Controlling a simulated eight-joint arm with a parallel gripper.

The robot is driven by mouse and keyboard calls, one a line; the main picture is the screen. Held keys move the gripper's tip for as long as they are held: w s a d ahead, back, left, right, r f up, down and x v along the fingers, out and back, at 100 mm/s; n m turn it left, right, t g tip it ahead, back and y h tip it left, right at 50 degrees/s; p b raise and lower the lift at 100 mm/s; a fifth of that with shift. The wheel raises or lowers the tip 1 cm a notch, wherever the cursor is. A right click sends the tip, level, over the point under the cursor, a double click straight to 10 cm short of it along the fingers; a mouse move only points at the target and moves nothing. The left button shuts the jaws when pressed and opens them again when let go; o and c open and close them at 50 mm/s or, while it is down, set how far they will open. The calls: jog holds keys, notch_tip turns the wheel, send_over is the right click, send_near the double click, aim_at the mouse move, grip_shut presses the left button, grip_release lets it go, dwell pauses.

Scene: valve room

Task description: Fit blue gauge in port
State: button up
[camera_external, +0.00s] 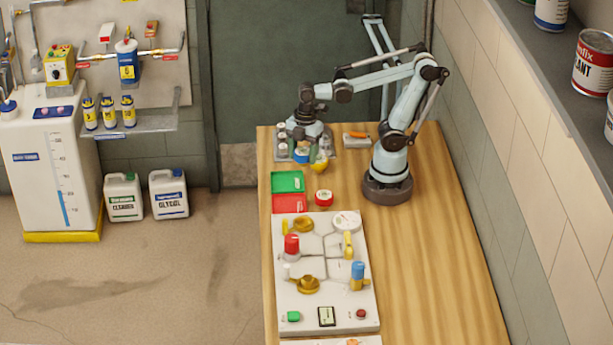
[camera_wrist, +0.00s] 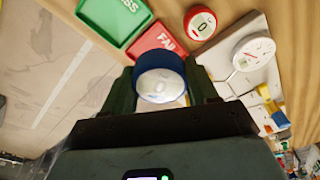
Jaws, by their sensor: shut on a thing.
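The blue gauge (camera_wrist: 160,84) is between the fingers of my gripper (camera_wrist: 164,92) in the wrist view, its pale round face toward the camera. The fingers are shut on its sides. In the external view my gripper (camera_external: 312,142) hangs at the far end of the bench, beyond the green tray. The gauge is small and partly hidden there. A white panel (camera_external: 335,262) lies nearer on the bench with brass round fittings (camera_external: 303,224), a second brass fitting (camera_external: 308,286) and a white gauge (camera_external: 346,220). I cannot tell which fitting is the port.
A green PASS tray (camera_external: 288,182) and a red FAIL tray (camera_external: 289,204) lie between my gripper and the panel. A red gauge (camera_external: 324,197) stands beside them. The bench's right side is clear.

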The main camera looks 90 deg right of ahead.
jog(key=w+a+n, duration=0.1)
jog(key=a+n, duration=0.4)
jog(key=a, duration=1.1)
jog(key=shift+g, duration=0.3)
jog(key=shift+f, duration=3.7)
jog(key=shift+f, duration=1.1)
jog(key=o, duration=1.3)
jog(key=shift+r, duration=4)
